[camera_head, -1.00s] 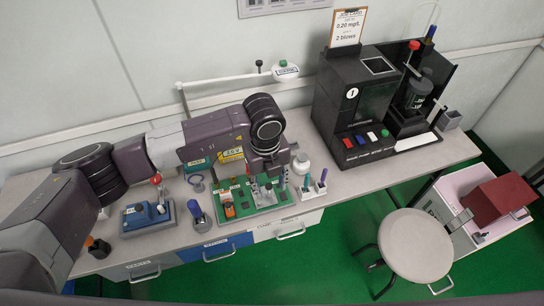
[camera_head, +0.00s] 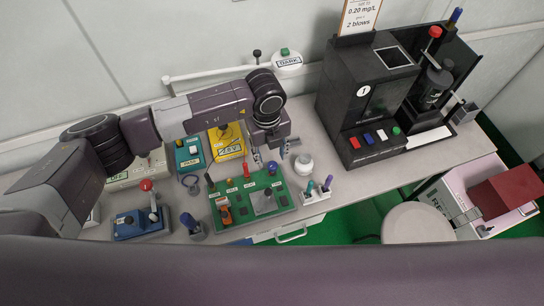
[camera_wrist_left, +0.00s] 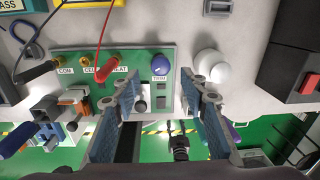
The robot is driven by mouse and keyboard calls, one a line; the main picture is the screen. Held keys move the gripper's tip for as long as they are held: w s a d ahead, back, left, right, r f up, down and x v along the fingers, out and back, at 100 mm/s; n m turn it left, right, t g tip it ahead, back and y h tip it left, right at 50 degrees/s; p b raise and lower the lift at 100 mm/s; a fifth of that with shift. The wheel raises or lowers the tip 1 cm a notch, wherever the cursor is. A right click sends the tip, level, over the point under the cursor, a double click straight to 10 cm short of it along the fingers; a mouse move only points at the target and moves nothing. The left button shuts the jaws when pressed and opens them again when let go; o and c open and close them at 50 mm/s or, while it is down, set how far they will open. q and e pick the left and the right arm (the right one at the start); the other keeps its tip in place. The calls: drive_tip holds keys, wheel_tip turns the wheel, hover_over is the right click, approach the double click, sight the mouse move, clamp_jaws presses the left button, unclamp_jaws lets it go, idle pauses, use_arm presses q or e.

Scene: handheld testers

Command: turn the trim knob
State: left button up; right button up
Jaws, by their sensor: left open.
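The trim knob is a round blue knob (camera_wrist_left: 160,64) above a "TRIM" label on a green board (camera_wrist_left: 180,56) in the left wrist view. In the head view the knob (camera_head: 272,168) shows near the board's back right corner. My left gripper (camera_head: 271,155) is open near that corner, its fingers pointing down. In the left wrist view the knob lies beyond and between the two open fingertips (camera_wrist_left: 160,88), with nothing held. I cannot tell the exact height of the fingertips over the knob. My right gripper is not in view.
Red and black leads plug into the board. A white round-topped object (camera_head: 304,164) and a small pen holder (camera_head: 316,192) stand just right of it. A yellow meter (camera_head: 228,143) is behind, a blue device (camera_head: 141,223) left, a black analyser (camera_head: 366,100) right.

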sight(272, 165)
use_arm(q)
wheel_tip(272, 165, down, 4)
drive_tip(key=shift+d+r+p, duration=0.1)
drive_tip(key=shift+r+p, duration=0.05)
drive_tip(key=shift+p, duration=0.2)
drive_tip(key=shift+w+f, duration=0.2)
drive_tip(key=shift+f, duration=0.15)
drive_tip(key=shift+s+f, duration=0.1)
drive_tip(key=c, duration=0.9)
clamp_jaws()
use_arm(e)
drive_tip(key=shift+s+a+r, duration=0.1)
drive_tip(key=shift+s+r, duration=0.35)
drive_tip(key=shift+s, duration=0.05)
